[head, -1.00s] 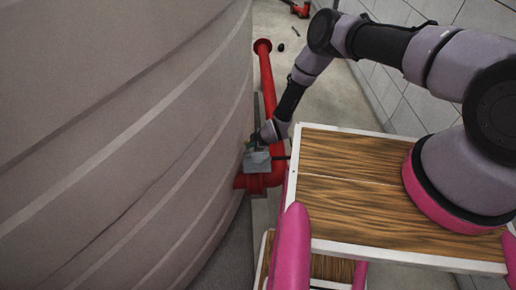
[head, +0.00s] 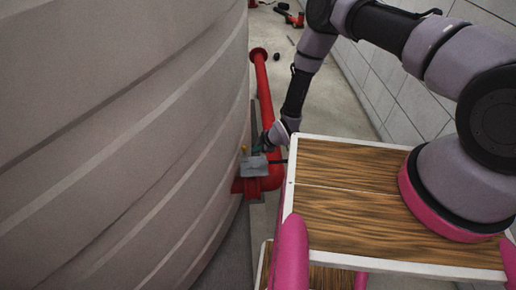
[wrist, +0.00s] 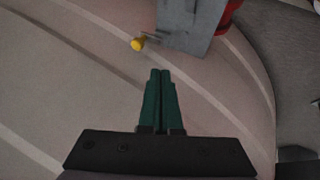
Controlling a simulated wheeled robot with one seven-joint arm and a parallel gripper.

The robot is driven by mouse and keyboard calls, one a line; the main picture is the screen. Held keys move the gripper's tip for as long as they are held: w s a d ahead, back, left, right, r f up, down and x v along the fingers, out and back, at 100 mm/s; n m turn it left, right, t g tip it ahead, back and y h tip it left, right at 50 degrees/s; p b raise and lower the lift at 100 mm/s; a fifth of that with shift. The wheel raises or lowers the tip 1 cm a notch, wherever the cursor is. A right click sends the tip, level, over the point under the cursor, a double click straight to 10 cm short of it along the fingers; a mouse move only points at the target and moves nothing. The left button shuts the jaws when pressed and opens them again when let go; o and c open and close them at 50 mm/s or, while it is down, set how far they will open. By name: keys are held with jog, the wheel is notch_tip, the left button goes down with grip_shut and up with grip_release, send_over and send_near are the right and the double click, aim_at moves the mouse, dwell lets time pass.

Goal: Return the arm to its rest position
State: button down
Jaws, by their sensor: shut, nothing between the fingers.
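My gripper (wrist: 160,78) shows in the wrist view with its two green fingers pressed together and nothing between them. It points toward the ribbed wall of a big tank (wrist: 60,75). A grey metal plate or box (wrist: 190,22) and a yellow knob (wrist: 137,44) lie just beyond the fingertips, apart from them. In the head view my arm reaches out and down past the wooden top, its end beside the grey box (head: 254,167).
The ribbed tank (head: 120,140) fills the left side. A red pipe (head: 264,95) runs along its base. A tiled wall (head: 420,100) stands on the right. Red tools (head: 291,17) lie on the far floor. The concrete floor between pipe and wall (head: 335,100) is clear.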

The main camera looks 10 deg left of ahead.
jog(key=w+d+r+m+t, duration=0.1)
jog(key=w+d+r+m, duration=0.1)
jog(key=w+r, duration=0.45)
jog(key=w+d+r+m+h, duration=0.1)
jog(key=w+d+r, duration=0.2)
jog(key=r, duration=0.7)
jog(key=w+d+r+m+t, duration=0.15)
jog(key=w+r, duration=0.25)
jog(key=r, duration=0.4)
jog(key=w+d+r+m+h, duration=0.15)
jog(key=d+r, duration=0.25)
jog(key=r, duration=0.4)
jog(key=d+r+m, duration=0.3)
jog(key=d+r, duration=0.1)
jog(key=r, duration=0.3)
jog(key=w+d+r+m+h, duration=0.15)
jog(key=d+r, duration=0.25)
jog(key=r, duration=0.4)
jog(key=s+d+r+m, duration=0.3)
jog(key=s+d+r, duration=0.25)
jog(key=r, duration=0.25)
jog(key=s+d+r+m, duration=0.4)
jog(key=s+d+r, duration=0.15)
jog(key=r, duration=0.35)
jog(key=s+d+r+m, duration=0.4)
jog(key=s, duration=0.6)
jog(key=s+d+r+m+t, duration=0.1)
jog(key=s+d+r+m, duration=0.3)
jog(key=s, duration=0.6)
jog(key=shift+r, duration=0.2)
